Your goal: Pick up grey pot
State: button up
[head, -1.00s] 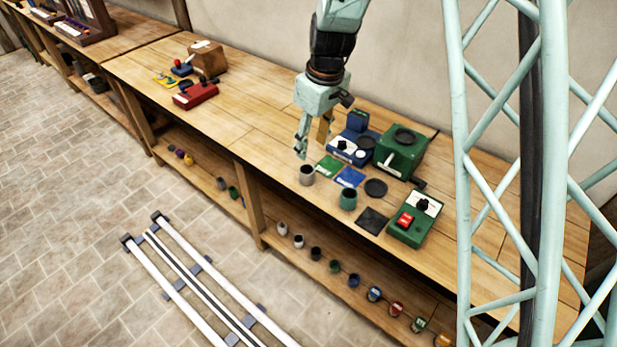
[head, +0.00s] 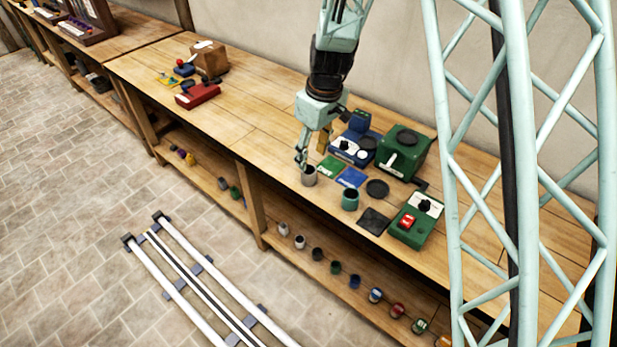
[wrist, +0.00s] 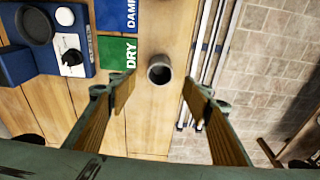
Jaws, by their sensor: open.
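The grey pot (head: 309,177) stands upright on the wooden bench near its front edge. In the wrist view the grey pot (wrist: 160,70) shows from above with a dark opening, ahead of the fingertips and between their lines. My gripper (head: 303,160) is above the pot in the head view, partly covering its back rim. In the wrist view my gripper (wrist: 152,97) has its two fingers wide apart with nothing between them. I cannot tell whether a finger touches the pot.
A green DRY card (wrist: 117,53) and a blue card (head: 351,178) lie beside the pot. A teal pot (head: 350,199) stands to its right. A blue scale-like device (head: 355,140) and green machines (head: 404,153) stand behind. Several pots line the lower shelf (head: 270,236).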

aim_at(308, 172)
jog(key=shift+w+a+f, duration=0.1)
jog(key=shift+a+f, duration=0.05)
jog(key=shift+f, duration=0.85)
jog(key=shift+w+a+f, duration=0.1)
jog(key=shift+f, duration=0.9)
jog(key=shift+w+a+f+b, duration=0.1)
jog(key=shift+a+f+b, duration=0.05)
jog(key=shift+f, duration=1.15)
jog(key=shift+w+a+f+b, duration=0.1)
jog(key=shift+a+f+b, duration=0.05)
jog(key=shift+f, duration=1.1)
jog(key=c, duration=1.2)
jog(key=shift+r, duration=0.2)
